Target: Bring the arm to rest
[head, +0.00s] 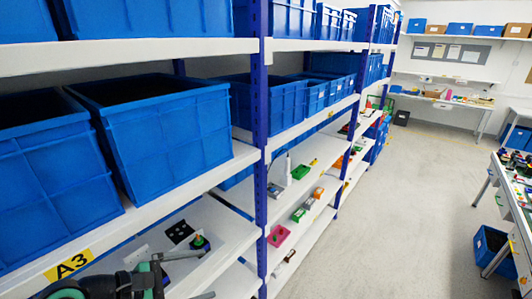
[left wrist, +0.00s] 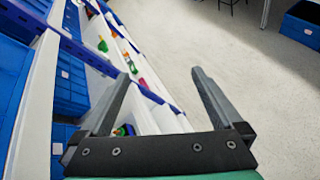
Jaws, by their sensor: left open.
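My left gripper (head: 184,276) is at the bottom left of the head view, in front of the shelf marked A3. In the left wrist view its two fingers (left wrist: 160,74) stand wide apart with nothing between them. A small device with a green and red top (head: 200,243), perhaps the rotary switch, stands on the shelf just beyond the gripper. A green and red item also shows beside the left finger in the left wrist view (left wrist: 124,130). My right gripper is in neither view.
Blue bins (head: 160,125) fill the upper shelves of the rack, which has blue uprights (head: 261,150). Small coloured parts lie on lower shelves. A workbench (head: 510,190) stands at the right, with a blue bin (head: 490,250) below it. The grey floor (head: 400,220) between is clear.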

